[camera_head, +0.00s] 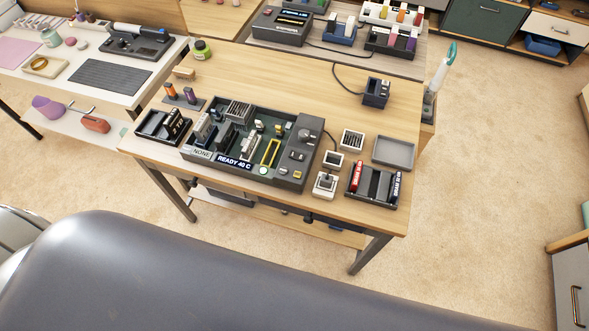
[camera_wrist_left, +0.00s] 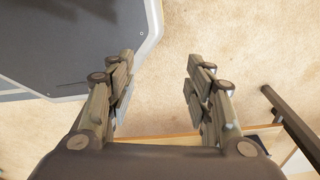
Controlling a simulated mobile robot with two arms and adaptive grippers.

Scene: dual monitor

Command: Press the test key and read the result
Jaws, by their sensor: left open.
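In the head view a dark test board (camera_head: 281,172) lies on the wooden table, with slots, modules and several small keys on it. A label on its front edge reads READY 40 C (camera_head: 234,162), and a smaller label reads NONE (camera_head: 202,154). Small yellow and white keys sit at its front right (camera_head: 297,174); I cannot tell which is the test key. My left gripper (camera_wrist_left: 158,85) shows in the left wrist view, open and empty above the floor, apart from the table. Neither gripper shows in the head view.
On the table (camera_head: 330,72) stand a black holder (camera_head: 163,126) at left, a grey tray (camera_head: 394,152) and a rack with a red module (camera_head: 372,185) at right. Small white-topped boxes stand between board and tray.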

